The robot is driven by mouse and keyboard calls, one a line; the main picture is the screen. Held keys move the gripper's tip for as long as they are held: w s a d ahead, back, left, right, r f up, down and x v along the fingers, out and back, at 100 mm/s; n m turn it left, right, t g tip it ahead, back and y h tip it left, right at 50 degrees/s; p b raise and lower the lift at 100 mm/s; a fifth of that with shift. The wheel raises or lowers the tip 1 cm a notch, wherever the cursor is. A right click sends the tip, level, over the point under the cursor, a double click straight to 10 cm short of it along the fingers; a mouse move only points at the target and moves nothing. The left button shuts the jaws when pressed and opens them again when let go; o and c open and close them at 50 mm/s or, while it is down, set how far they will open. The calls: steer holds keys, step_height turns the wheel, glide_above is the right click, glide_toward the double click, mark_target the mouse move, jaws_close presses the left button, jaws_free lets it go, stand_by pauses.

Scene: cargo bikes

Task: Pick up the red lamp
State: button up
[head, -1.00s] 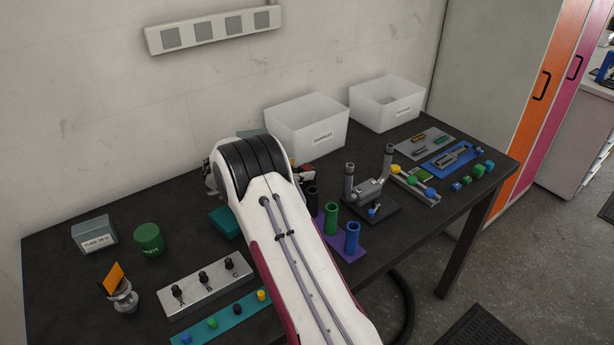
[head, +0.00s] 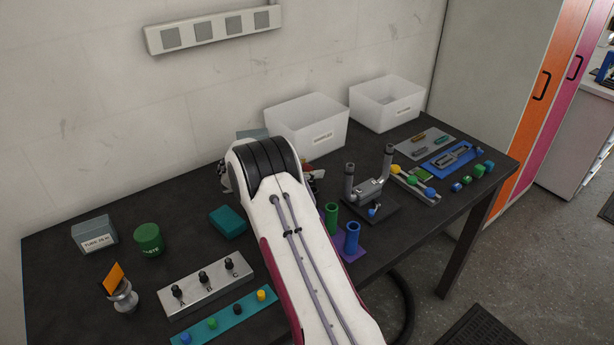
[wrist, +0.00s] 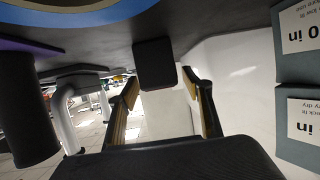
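I cannot make out a red lamp for certain in either view now. In the wrist view a dark, squarish block (wrist: 155,62) is just ahead of my gripper (wrist: 159,78), in line with the space between the fingertips; I cannot tell whether it is the lamp. The two fingers stand apart, with no clear grip on the block.
A teal block (head: 227,222) lies left of my arm. Green (head: 332,217) and blue (head: 352,238) tubes and a grey clamp stand (head: 370,203) are to its right. Two white bins (head: 307,128) (head: 386,104) stand at the back. The wrist view shows grey labelled boxes (wrist: 297,75) close at right.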

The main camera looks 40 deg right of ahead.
steer(key=c, duration=0.9)
steer(key=shift+o, duration=0.2)
steer(key=shift+r, duration=0.1)
steer(key=shift+r, duration=4.95)
